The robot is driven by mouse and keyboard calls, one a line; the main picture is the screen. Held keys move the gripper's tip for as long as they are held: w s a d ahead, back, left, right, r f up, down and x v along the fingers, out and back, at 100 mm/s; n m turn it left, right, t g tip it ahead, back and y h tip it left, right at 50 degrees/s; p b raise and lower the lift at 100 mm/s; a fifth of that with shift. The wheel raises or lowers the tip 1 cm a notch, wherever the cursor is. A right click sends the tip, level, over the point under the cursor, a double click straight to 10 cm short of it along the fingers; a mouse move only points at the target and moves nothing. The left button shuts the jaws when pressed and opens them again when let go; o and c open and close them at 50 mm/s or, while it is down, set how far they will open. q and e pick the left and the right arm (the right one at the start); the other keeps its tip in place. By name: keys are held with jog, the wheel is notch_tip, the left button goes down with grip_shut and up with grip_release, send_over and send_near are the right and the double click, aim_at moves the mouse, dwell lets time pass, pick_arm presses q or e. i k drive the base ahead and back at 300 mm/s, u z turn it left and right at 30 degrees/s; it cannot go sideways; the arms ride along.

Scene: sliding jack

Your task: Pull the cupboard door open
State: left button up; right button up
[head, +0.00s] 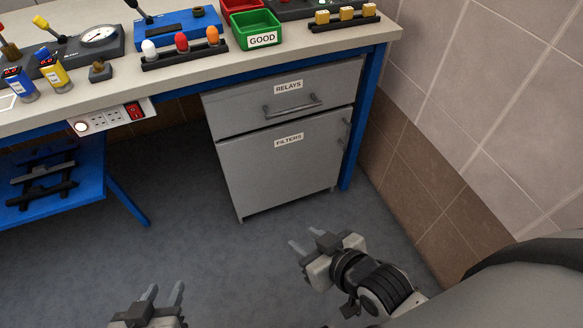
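The grey cupboard door (275,172) labelled FILTERS is in the head view, below a drawer (291,98) labelled RELAYS. The door looks shut. Its dark vertical handle (345,134) is at its upper right edge. My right gripper (304,243) is in front of the cupboard, below it in the picture and apart from it. Its fingers are spread and nothing is between them. My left gripper (162,299) is at the bottom edge, further left, with its fingers apart and empty. Part of it is cut off by the frame.
The workbench (190,76) above holds gauges, bottles, colored bulbs and a green bin (256,29) labelled GOOD. A tiled wall (470,110) stands close on the right, beside the blue bench leg (362,115). A blue shelf (60,180) is at left. The floor before the cupboard is clear.

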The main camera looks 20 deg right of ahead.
aim_at(265, 169)
jog(key=z, duration=2.45)
jog(key=i, duration=1)
jog(key=u, duration=2.9)
